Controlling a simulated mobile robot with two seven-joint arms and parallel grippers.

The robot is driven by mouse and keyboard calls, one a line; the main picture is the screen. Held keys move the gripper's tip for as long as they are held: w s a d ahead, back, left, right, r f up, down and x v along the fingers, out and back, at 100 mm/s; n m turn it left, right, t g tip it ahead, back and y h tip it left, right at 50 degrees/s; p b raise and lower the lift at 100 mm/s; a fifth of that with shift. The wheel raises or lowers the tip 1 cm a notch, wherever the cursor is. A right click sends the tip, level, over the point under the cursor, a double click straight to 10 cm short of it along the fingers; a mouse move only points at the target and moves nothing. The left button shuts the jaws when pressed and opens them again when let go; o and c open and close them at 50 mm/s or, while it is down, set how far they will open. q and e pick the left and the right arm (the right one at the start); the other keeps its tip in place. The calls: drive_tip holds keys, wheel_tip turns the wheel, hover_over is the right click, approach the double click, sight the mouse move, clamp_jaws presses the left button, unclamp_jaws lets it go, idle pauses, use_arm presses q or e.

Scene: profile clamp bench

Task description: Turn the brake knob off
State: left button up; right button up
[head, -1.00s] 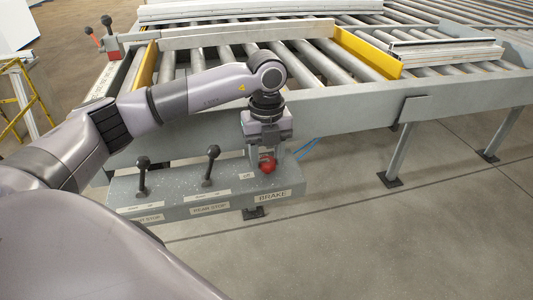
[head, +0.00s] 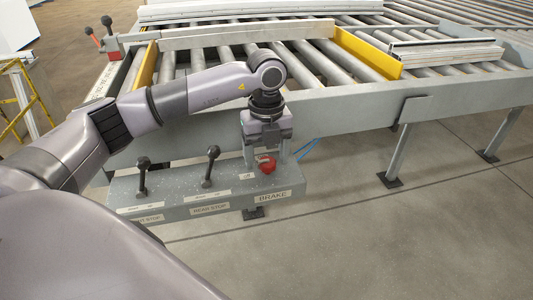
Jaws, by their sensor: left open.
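The red brake knob (head: 266,165) sits on top of the grey control box, at its right end above the label "BRAKE" (head: 272,197). My left gripper (head: 264,157) points down at the knob from above, its fingers apart around or just beside it. The gripper partly hides the knob, so I cannot tell whether the fingers touch it. My right gripper is not in view.
Two black-knobbed levers, one at the left (head: 142,176) and one in the middle (head: 210,167), stand on the grey control box (head: 170,190). Behind is the roller conveyor (head: 330,105) with a yellow stop bar (head: 368,55). Floor at the right is clear.

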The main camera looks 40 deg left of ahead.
sight(267, 159)
use_arm(q)
drive_tip(key=shift+r, duration=3.55)
